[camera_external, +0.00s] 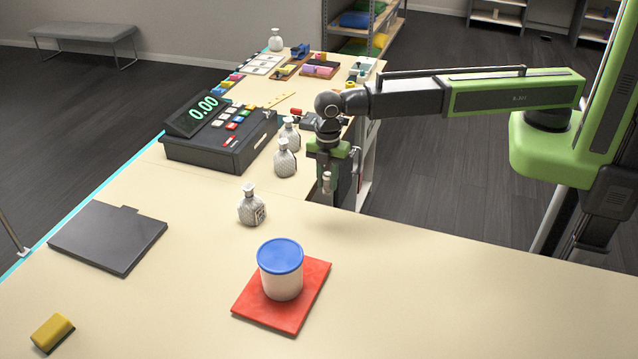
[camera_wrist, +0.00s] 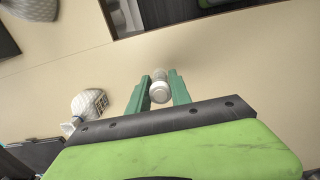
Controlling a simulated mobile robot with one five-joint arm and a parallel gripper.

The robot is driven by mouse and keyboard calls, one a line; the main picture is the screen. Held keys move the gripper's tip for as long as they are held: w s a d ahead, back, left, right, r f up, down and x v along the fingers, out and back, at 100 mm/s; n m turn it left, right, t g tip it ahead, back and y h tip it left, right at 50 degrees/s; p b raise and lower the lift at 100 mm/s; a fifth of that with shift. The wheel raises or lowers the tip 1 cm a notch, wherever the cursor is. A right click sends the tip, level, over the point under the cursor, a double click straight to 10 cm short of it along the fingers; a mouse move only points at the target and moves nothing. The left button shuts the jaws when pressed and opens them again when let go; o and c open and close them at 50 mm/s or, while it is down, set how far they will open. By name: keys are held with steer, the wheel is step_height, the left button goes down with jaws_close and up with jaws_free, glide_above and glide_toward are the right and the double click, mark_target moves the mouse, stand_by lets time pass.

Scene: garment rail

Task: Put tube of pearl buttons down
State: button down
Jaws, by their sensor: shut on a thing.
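My gripper (camera_external: 335,192) points down over the tan table, near its edge by the gap on the right. In the wrist view its two green fingers (camera_wrist: 159,92) are shut on a small whitish tube of pearl buttons (camera_wrist: 159,88), seen end-on with a pale cap. In the external view the tube is a small pale upright shape (camera_external: 327,181) at the fingers. Whether its lower end touches the table cannot be told.
White textured bottles stand left of my gripper (camera_external: 285,158), with another nearer the front (camera_external: 251,206). A cash register (camera_external: 218,140) stands behind. A white tub with blue lid (camera_external: 281,283) sits on a red mat (camera_external: 308,306). The table right of it is clear.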

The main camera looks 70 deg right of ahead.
steer(key=w+d+m, duration=0.2)
steer(key=w+d, duration=0.4)
steer(key=d, duration=0.3)
steer(key=a+f+b, duration=0.2)
steer(key=a, duration=0.1)
steer(key=a+f+b, duration=0.2)
steer(key=a, duration=0.2)
steer(key=a+f+b, duration=0.3)
steer(key=a, duration=0.1)
steer(key=shift+a, duration=0.55)
step_height(320, 180, down, 4)
steer(key=b, duration=0.4)
steer(key=shift+f, duration=0.15)
steer(key=shift+s+d+r, duration=0.1)
steer(key=shift+r, duration=0.15)
steer(key=shift+f, duration=0.2)
steer(key=c, duration=1.2)
jaws_free()
steer(key=shift+o, duration=0.2)
